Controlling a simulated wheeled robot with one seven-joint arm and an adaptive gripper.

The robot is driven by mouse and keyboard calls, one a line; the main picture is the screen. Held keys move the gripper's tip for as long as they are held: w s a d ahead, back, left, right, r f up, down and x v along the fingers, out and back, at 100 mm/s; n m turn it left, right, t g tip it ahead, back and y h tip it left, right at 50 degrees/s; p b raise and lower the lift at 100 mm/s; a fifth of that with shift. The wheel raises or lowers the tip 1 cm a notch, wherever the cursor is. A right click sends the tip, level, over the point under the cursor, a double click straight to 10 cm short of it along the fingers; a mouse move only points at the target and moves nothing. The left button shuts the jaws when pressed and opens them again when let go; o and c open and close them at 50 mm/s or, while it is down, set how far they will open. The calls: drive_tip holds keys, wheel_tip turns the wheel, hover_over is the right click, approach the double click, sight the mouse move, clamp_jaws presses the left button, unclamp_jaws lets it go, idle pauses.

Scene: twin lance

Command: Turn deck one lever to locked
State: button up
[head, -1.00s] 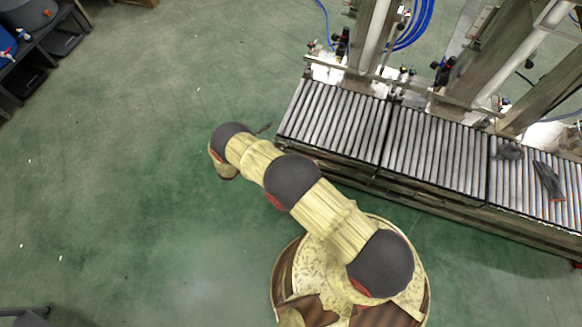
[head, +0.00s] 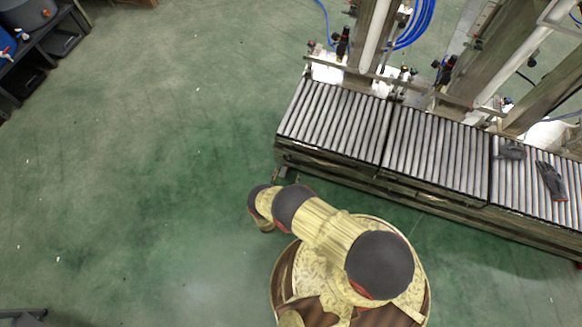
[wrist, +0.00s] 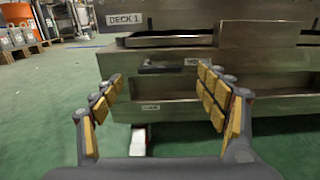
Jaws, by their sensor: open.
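In the wrist view a metal cabinet front carries a "DECK 1" label (wrist: 125,19). Below it a dark horizontal lever (wrist: 163,69) lies between my fingers in the picture. A small label (wrist: 196,62), too blurred to read surely, is at the lever's right end. A lower label (wrist: 150,106), which seems to read "LOCK", is below the lever. My gripper (wrist: 160,77) is open and empty, facing the lever, with no contact visible. In the head view my gripper (head: 284,171) is small, close to the conveyor's near left corner.
A roller conveyor (head: 335,118) runs from the middle to the right, with dark gloves (head: 550,180) on it. Metal posts and blue hoses (head: 412,25) stand behind. Shelving (head: 40,45) is at upper left. The green floor at left is clear.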

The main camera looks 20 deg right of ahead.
sight(292, 163)
drive_tip(key=shift+b+x, duration=0.35)
drive_tip(key=shift+x, duration=1.75)
drive_tip(key=c, duration=1.1)
drive_tip(key=shift+c, duration=0.3)
